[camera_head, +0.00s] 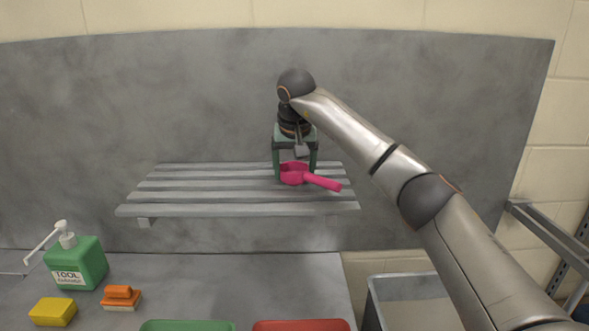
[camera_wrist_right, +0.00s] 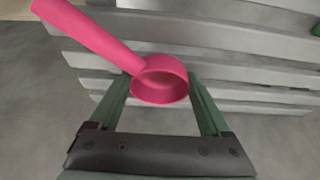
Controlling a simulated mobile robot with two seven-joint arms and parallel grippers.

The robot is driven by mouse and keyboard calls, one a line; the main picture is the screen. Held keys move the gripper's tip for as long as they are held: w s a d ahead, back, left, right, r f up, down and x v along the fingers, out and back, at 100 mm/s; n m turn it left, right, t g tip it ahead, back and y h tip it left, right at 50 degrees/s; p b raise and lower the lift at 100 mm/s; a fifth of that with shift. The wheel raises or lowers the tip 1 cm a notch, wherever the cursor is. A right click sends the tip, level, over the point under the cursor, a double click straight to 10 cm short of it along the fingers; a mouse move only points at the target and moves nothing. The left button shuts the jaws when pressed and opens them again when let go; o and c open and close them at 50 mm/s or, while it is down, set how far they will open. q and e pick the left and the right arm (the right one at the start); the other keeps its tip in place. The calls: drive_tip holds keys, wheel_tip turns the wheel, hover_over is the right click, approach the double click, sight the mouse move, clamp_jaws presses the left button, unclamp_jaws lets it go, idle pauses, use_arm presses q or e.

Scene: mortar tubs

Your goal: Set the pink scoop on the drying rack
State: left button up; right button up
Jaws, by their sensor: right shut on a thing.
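The pink scoop (camera_head: 294,174) is at the right part of the slatted grey drying rack (camera_head: 190,196) in the head view, its handle pointing right and slightly down. In the right wrist view the scoop (camera_wrist_right: 160,84) sits between the green fingers, its handle toward the upper left. My right gripper (camera_head: 295,172) points down over the rack and is shut on the scoop's cup. The rack's slats (camera_wrist_right: 240,68) show behind the scoop. I cannot tell whether the scoop touches the slats. My left gripper is not in view.
On the counter below stand a green soap bottle (camera_head: 78,264), a yellow sponge (camera_head: 53,312) and an orange brush (camera_head: 121,298). A green tub (camera_head: 188,325) and a red tub (camera_head: 300,325) show at the bottom edge. The rack's left part is bare.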

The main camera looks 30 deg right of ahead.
drive_tip(key=o, duration=1.3)
drive_tip(key=v, duration=1.2)
drive_tip(key=shift+r, duration=0.15)
